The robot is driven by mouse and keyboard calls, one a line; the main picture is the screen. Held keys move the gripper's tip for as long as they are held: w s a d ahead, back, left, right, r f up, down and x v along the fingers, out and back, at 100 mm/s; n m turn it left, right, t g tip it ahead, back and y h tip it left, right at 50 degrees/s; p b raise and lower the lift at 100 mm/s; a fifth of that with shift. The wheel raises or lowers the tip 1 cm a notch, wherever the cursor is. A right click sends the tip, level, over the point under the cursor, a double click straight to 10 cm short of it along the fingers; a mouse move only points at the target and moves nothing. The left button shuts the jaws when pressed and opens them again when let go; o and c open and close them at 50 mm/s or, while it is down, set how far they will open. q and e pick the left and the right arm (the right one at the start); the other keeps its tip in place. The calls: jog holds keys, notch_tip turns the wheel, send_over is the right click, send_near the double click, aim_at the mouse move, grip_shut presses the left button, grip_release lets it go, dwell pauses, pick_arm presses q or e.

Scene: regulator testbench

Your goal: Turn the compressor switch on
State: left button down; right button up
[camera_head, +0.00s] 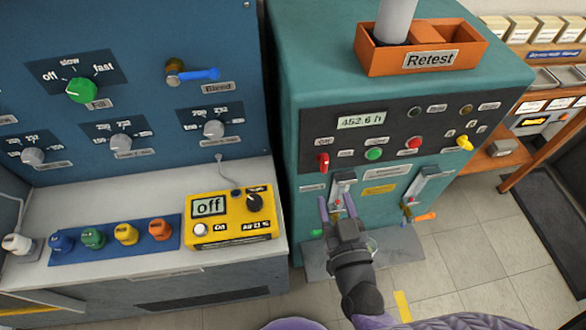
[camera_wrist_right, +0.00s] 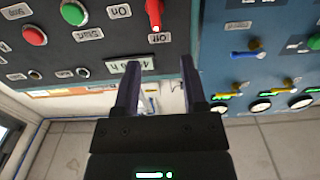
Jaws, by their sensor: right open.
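The compressor switch (camera_head: 323,162) is a red rotary handle on the black panel of the teal compressor cabinet (camera_head: 290,75). It stands upright, toward the "Off" label above it; an "On" label sits to its right. In the right wrist view the picture is turned over, and the red switch (camera_wrist_right: 155,14) shows at the top with its end toward "Off". My right gripper (camera_head: 336,207) is open and empty, below the switch and apart from it, in front of the cabinet's lower front. Its two fingers (camera_wrist_right: 160,75) point up in the wrist view. My left gripper is not in view.
A green button (camera_head: 374,154), a red button (camera_head: 414,143) and a yellow knob (camera_head: 465,142) share the panel. Metal brackets with valves sit below. An orange "Retest" tray (camera_head: 370,60) stands on the cabinet. A yellow meter (camera_head: 228,228) reading "off" lies on the left bench.

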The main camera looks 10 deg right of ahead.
aim_at(326, 164)
jog(key=w+b, duration=0.1)
jog(key=w, duration=0.8)
jog(key=shift+w+d+f, duration=0.1)
jog(key=shift+w+f, duration=0.05)
jog(key=shift+w, duration=0.1)
grip_shut()
